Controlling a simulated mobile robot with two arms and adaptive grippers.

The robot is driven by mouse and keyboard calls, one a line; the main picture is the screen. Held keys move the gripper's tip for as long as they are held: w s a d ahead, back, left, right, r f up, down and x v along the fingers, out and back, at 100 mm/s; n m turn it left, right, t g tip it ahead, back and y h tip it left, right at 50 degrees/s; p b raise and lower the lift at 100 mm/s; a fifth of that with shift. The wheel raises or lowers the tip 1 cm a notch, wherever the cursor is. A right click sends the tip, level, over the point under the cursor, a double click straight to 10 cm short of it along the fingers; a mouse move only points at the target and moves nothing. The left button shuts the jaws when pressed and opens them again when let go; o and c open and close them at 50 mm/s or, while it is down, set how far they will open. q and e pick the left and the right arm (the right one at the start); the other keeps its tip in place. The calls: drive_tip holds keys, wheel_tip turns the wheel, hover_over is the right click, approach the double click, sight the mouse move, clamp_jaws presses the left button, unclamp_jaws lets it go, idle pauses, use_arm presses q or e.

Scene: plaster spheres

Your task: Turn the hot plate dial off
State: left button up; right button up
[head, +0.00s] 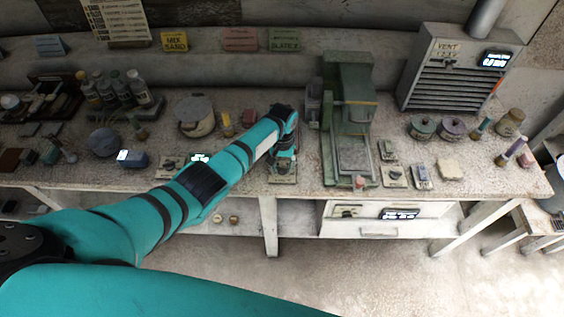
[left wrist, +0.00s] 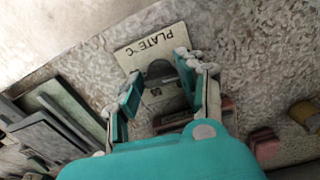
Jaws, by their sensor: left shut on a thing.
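The dial plate (left wrist: 133,57), a pale panel lettered "PLATE °C", lies at the bench's front edge. Its lettering is upside down in the left wrist view. In the head view the plate (head: 283,179) shows just below my left gripper (head: 285,154). In the left wrist view my left gripper (left wrist: 157,80) has its two fingers on either side of the dark dial (left wrist: 160,70), shut on it. The dial is partly hidden there, and hidden by the gripper in the head view; its pointer setting cannot be read. My right gripper is not in view.
A green machine (head: 350,110) stands close to the right of my left gripper. A round lidded pot (head: 195,116) and a yellow-capped bottle (head: 227,125) stand to its left. Other small control plates (head: 395,176) lie farther right. The floor in front is clear.

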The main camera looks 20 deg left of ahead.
sight(283, 168)
use_arm(q)
drive_tip(key=shift+w+r+n+p, duration=0.15)
drive_tip(key=shift+n+p, duration=0.35)
drive_tip(key=shift+n, duration=1.5)
drive_tip(key=o, duration=1.2)
drive_tip(key=shift+c, duration=0.2)
wheel_tip(283, 168, up, 12)
